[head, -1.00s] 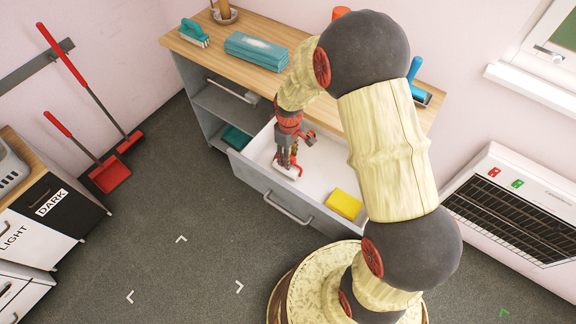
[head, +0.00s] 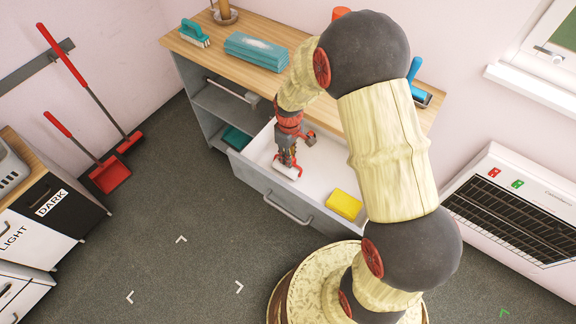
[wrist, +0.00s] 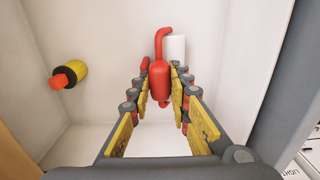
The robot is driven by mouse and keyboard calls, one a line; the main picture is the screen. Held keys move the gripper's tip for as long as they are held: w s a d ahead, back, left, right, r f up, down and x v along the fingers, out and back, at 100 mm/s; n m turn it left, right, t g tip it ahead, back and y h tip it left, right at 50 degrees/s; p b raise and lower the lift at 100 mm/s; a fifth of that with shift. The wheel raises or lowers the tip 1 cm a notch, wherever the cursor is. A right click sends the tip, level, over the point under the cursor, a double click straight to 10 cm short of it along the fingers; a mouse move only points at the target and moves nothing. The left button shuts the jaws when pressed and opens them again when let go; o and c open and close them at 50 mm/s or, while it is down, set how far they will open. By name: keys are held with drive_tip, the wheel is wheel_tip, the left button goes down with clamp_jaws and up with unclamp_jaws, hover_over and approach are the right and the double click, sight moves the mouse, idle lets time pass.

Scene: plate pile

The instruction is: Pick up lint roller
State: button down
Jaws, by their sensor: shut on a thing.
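The lint roller, with a red handle (wrist: 160,82) and a white roll (wrist: 177,48), lies in the open white drawer. In the head view its white roll (head: 286,172) shows just below my gripper (head: 288,160), which hides most of the handle. In the wrist view my gripper (wrist: 161,74) has a finger on each side of the red handle and is shut on it. The roll sticks out beyond the fingertips. I cannot tell whether the roller is clear of the drawer floor.
The drawer (head: 262,184) has raised walls around my gripper. A yellow sponge (head: 344,204) lies at its right end. A yellow bottle with a red cap (wrist: 68,74) lies to the left in the wrist view. The wooden counter (head: 250,80) stands behind, holding blue cloths (head: 256,50).

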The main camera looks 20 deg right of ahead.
drive_tip(key=shift+r, duration=0.15)
drive_tip(key=shift+r, duration=0.25)
wheel_tip(320, 180, up, 3)
drive_tip(key=shift+s+d+r+p, duration=0.1)
drive_tip(key=shift+s+r+p, duration=0.05)
drive_tip(key=shift+p, duration=0.9)
drive_tip(key=s+d+r+p, duration=0.4)
drive_tip(key=s+r, duration=0.5)
drive_tip(key=s, duration=0.3)
drive_tip(key=shift+s+d, duration=0.3)
drive_tip(key=shift+d, duration=0.4)
drive_tip(key=c, duration=2.2)
unclamp_jaws()
clamp_jaws()
